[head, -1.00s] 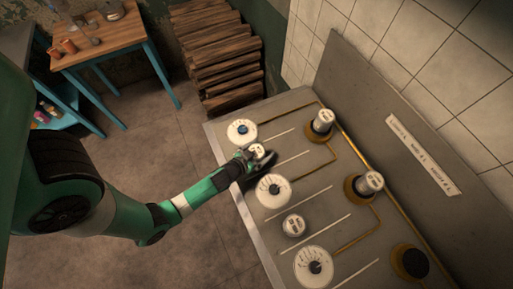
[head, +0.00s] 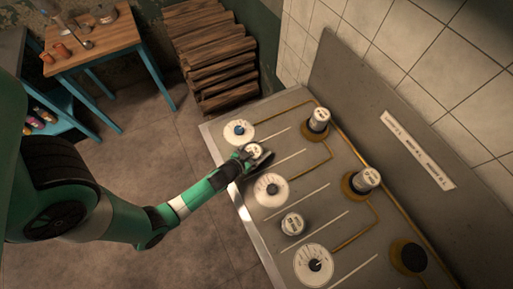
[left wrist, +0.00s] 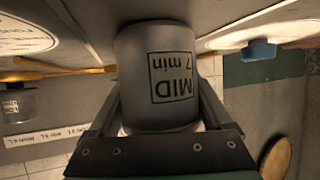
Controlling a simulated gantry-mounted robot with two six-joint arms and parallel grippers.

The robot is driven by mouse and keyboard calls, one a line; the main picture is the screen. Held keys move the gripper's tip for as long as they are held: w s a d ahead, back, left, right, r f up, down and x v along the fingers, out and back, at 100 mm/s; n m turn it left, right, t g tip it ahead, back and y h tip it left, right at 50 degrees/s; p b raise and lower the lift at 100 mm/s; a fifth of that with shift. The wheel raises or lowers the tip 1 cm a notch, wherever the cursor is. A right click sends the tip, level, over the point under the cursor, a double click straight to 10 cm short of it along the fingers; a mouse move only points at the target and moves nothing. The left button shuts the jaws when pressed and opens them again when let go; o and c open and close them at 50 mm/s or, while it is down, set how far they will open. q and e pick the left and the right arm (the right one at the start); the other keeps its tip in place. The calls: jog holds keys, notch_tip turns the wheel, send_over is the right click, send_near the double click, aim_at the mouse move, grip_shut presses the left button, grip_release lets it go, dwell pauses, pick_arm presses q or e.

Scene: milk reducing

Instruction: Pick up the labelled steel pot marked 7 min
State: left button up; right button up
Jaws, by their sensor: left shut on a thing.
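The steel pot marked "MID 7 min" (left wrist: 150,50) fills the middle of the left wrist view, its label upside down there. In the head view the same pot (head: 256,151) is small, near the left edge of the counter, between the two upper dials. My left gripper (head: 254,158) is shut on it; in the left wrist view the two fingers (left wrist: 163,115) lie along opposite sides of the pot. I cannot tell whether the pot's base touches the counter. My right gripper is not in view.
Other labelled pots stand on the counter (head: 330,215): one on the far burner (head: 319,119), one on the middle burner (head: 366,180), one between the lower dials (head: 292,224). The near right burner (head: 409,257) is empty. White dials (head: 239,131) line the left side.

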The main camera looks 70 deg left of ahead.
aim_at(256, 155)
pick_arm(q)
notch_tip(256, 155, up, 3)
jog(key=shift+f+p, duration=0.2)
jog(key=shift+p, duration=0.65)
jog(key=d+r, duration=0.1)
jog(key=s+d+r, duration=0.1)
jog(key=r, duration=0.1)
jog(key=s+d+r, duration=0.1)
jog(key=r, duration=0.1)
jog(key=shift+s+d, duration=0.1)
jog(key=shift+d, duration=0.1)
jog(key=s+d+r, duration=0.5)
jog(key=s+d, duration=0.1)
jog(key=d, duration=0.2)
jog(key=shift+r, duration=0.1)
